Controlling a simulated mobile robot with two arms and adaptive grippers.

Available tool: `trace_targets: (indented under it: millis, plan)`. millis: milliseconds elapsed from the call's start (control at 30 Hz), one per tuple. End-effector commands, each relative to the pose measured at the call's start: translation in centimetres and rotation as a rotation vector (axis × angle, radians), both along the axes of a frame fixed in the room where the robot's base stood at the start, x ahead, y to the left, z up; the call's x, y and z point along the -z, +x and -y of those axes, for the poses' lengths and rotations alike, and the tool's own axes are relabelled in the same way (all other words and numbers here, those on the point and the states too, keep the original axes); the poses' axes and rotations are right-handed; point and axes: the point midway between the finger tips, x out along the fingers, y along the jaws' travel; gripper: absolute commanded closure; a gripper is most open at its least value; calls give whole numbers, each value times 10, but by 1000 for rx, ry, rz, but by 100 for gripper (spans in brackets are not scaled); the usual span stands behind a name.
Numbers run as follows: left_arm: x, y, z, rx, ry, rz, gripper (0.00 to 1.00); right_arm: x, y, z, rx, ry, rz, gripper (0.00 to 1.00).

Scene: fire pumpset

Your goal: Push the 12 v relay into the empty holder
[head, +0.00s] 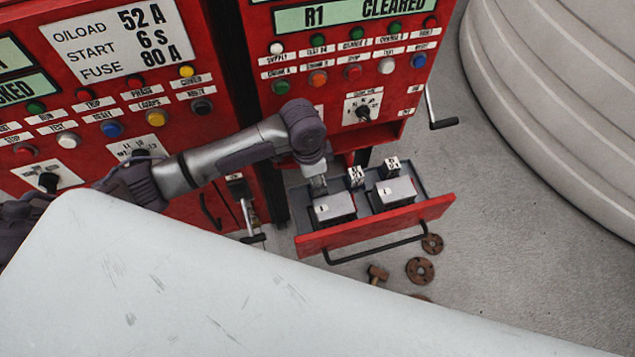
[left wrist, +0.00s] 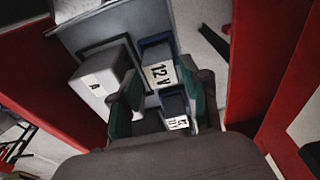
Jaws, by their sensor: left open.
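An open red drawer (head: 425,212) holds two small relays with white labels, one on the left (head: 355,176) and one on the right (head: 390,167). In the left wrist view the relay labelled 12 V (left wrist: 158,73) stands in a dark blue frame beyond my fingers. A smaller labelled block (left wrist: 175,108) lies nearer, between the fingers; its label is hard to read. My left gripper (head: 318,186) is over the left part of the drawer, and its open fingers also show in the left wrist view (left wrist: 167,90). I cannot make out an empty holder clearly. My right gripper is not in view.
Two grey boxes, left (head: 334,208) and right (head: 394,191), sit in the drawer's front. The left wrist view shows a grey box marked A (left wrist: 98,85). The drawer has a black handle (head: 375,248). Red panels with buttons stand behind. Rusty flanges (head: 420,270) lie on the floor.

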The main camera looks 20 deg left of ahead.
Motion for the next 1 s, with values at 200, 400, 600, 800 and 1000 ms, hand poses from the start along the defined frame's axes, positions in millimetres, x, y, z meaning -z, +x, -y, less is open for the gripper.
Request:
trace_targets:
  millis: [200,400,600,800,1000]
  plan:
    - [-48,-2,-5,2,0,3,54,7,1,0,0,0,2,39]
    - [-76,-4,-7,1,-1,2,54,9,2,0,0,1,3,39]
    - [-85,-6,-8,0,-1,-1,54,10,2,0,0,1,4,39]
    - [-85,-6,-8,0,-1,-1,54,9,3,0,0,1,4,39]
    - [-85,-6,-8,0,-1,-1,54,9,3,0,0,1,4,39]
